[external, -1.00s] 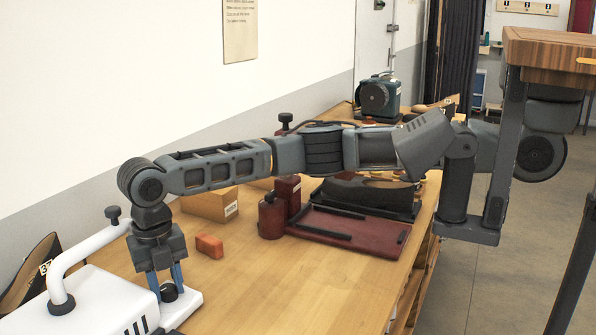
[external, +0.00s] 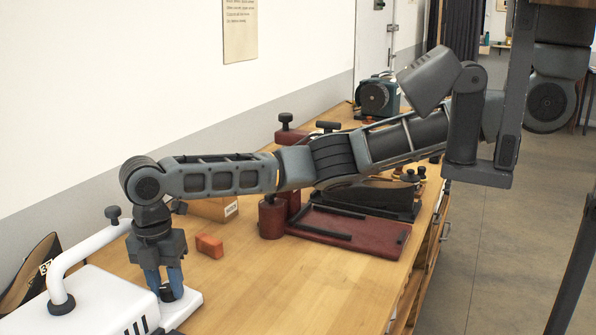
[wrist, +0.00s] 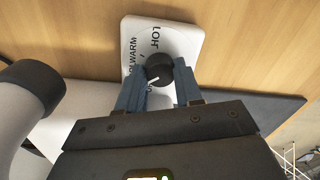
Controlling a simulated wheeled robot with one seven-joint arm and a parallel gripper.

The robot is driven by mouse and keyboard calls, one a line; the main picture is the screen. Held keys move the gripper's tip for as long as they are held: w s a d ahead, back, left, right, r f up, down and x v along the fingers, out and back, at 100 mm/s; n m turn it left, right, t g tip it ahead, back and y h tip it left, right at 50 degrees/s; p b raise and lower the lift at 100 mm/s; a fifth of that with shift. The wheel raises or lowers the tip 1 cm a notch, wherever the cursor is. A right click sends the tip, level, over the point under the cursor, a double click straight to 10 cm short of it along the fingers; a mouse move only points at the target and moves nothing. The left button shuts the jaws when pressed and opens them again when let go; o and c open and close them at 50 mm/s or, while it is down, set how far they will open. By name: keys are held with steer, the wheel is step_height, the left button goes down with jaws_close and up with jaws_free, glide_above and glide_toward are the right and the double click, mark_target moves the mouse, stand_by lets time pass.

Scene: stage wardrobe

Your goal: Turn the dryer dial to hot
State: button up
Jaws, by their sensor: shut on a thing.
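The dryer (external: 100,302) is a white machine with a bent white pipe at the lower left of the external view. Its black round dial (wrist: 158,67) sits on a white panel (wrist: 188,42) in the wrist view. Printed letters beside the dial include WARM and what looks like HOT; part of the lettering is hidden. The dial's white pointer line points down and left in that view. My gripper (wrist: 160,84) is shut on the dial, a blue finger on each side. In the external view my gripper (external: 165,284) points down at the panel, with the dial partly hidden.
An orange block (external: 209,246) lies on the wooden bench right of my gripper. A cardboard box (external: 214,208), a dark red press-like device (external: 345,236) and a teal machine (external: 377,97) stand farther back. Bare bench lies in front of the red device.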

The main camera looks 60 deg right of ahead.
mark_target(169, 286)
steer(key=m+p, duration=0.5)
steer(key=shift+r+m, duration=0.15)
steer(key=shift+m, duration=0.15)
steer(key=m+p, duration=0.4)
steer(key=m, duration=0.2)
steer(key=shift+d+y, duration=0.1)
steer(key=shift+y, duration=0.2)
steer(key=m+p, duration=0.1)
steer(key=m, duration=0.4)
steer(key=shift+m, duration=0.4)
steer(key=m, duration=0.4)
steer(key=shift+m+t, duration=0.3)
steer(key=shift+m, duration=0.4)
steer(key=o, duration=0.8)
steer(key=shift+c, duration=0.2)
steer(key=shift+d+r+b, duration=0.15)
steer(key=shift+r, duration=1.75)
steer(key=shift+d+r+b, duration=0.1)
steer(key=shift+r+b, duration=0.05)
steer(key=shift+r, duration=1.75)
